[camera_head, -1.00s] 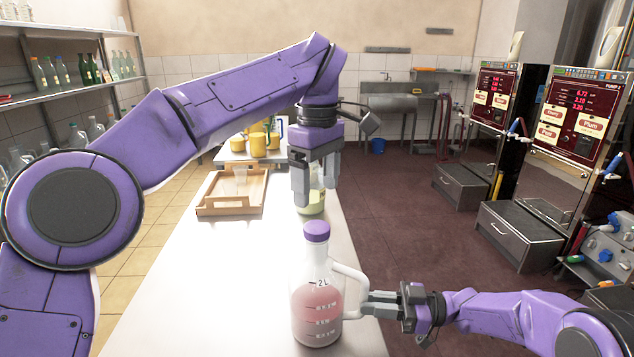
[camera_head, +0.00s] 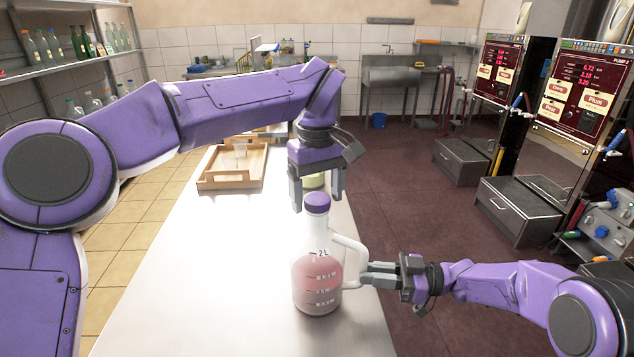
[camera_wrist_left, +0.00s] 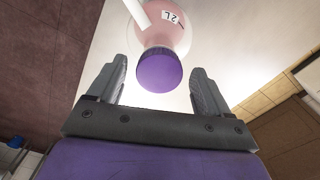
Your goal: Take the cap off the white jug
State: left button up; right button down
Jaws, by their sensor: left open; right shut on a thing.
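The white jug (camera_head: 318,268) stands upright on the table, with pinkish liquid inside and a "2 L" mark. Its purple cap (camera_head: 317,202) is on its neck; the cap also shows in the left wrist view (camera_wrist_left: 159,71), between and just beyond the fingertips. My left gripper (camera_head: 317,198) is open, pointing down over the cap, with one finger on each side and no clear contact. My right gripper (camera_head: 368,275) is shut on the jug's handle (camera_head: 352,256) from the right.
A wooden tray (camera_head: 203,183) with a clear glass in it sits further back on the white table (camera_head: 180,260). A container with greenish liquid (camera_head: 314,181) stands behind the left gripper. Pump panels (camera_head: 578,95) and grey cabinets (camera_head: 520,210) are at right. The table left of the jug is clear.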

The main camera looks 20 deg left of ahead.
pick_arm(q)
jog(key=c, duration=1.1)
jog(key=n, duration=0.5)
jog(key=shift+n, duration=0.3)
jog(key=shift+c, duration=0.3)
jog(key=n, duration=0.5)
jog(key=shift+n, duration=0.3)
jog(key=n, duration=0.3)
jog(key=shift+s, duration=0.1)
jog(key=n, duration=2.1)
jog(key=shift+n, duration=0.3)
jog(key=n, duration=0.6)
jog(key=shift+d, duration=0.1)
jog(key=n, duration=0.6)
jog(key=shift+r, duration=0.1)
jog(key=n, duration=0.6)
jog(key=shift+n, duration=0.3)
pick_arm(e)
jog(key=shift+s+f, duration=0.15)
jog(key=shift+f, duration=0.25)
